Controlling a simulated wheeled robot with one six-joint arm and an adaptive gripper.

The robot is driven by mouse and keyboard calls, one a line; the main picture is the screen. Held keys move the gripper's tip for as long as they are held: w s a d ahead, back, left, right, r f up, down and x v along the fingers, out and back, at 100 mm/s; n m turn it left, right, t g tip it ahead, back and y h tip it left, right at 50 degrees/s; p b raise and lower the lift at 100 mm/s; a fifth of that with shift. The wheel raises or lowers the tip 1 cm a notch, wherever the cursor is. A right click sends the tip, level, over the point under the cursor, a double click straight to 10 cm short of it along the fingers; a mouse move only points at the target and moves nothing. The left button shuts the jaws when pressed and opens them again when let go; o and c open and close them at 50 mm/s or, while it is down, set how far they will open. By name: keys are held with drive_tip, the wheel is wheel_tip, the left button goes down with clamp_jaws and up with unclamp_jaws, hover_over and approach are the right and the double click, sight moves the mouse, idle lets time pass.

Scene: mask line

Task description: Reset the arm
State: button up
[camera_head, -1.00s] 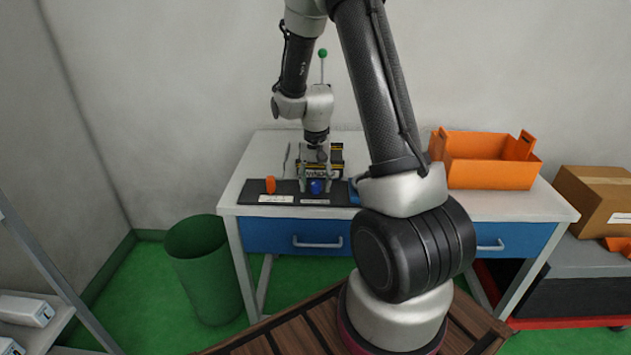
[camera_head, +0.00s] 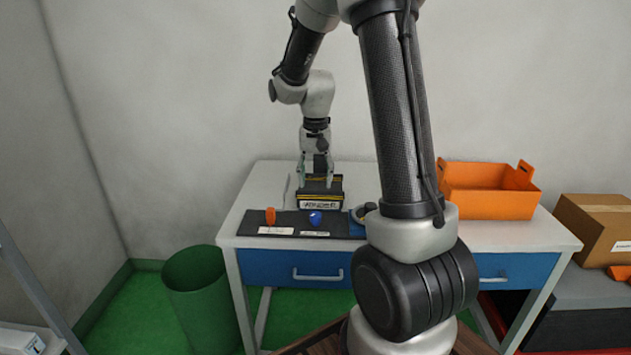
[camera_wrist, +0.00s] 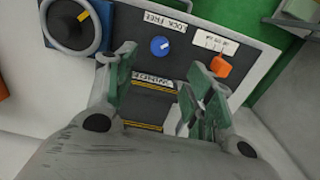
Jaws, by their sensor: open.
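My gripper (camera_head: 316,180) hangs over the back of the white table (camera_head: 270,180), pointing down. Its green-padded fingers are spread and empty in the wrist view (camera_wrist: 160,72). Below and behind the fingers is a black box with yellow stripes and a label (camera_head: 320,203), which the fingers partly cover. A black panel (camera_head: 285,218) lies in front of it, with a blue knob (camera_head: 315,217) and an orange switch-like piece (camera_head: 270,216). The knob (camera_wrist: 159,46) shows between the fingertips in the wrist view, apart from them.
A blue unit with a round grey dial (camera_head: 361,212) sits right of the panel, partly behind my arm. An orange crate (camera_head: 487,203) stands on the table's right. A cardboard box (camera_head: 597,226) is farther right. A green bin (camera_head: 196,295) stands on the floor at left.

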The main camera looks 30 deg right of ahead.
idle(0.3)
drive_tip(key=s+a+r+n+t, duration=0.2)
drive_tip(key=s+r, duration=0.5)
drive_tip(key=s, duration=0.5)
drive_tip(key=s+a+r+n+t, duration=0.2)
drive_tip(key=s+r+n, duration=0.3)
drive_tip(key=s, duration=0.6)
wheel_tip(320, 180, up, 2)
drive_tip(key=shift+s+a+r, duration=0.1)
drive_tip(key=shift+s+a, duration=0.3)
drive_tip(key=shift+a, duration=0.2)
drive_tip(key=shift+o, duration=0.3)
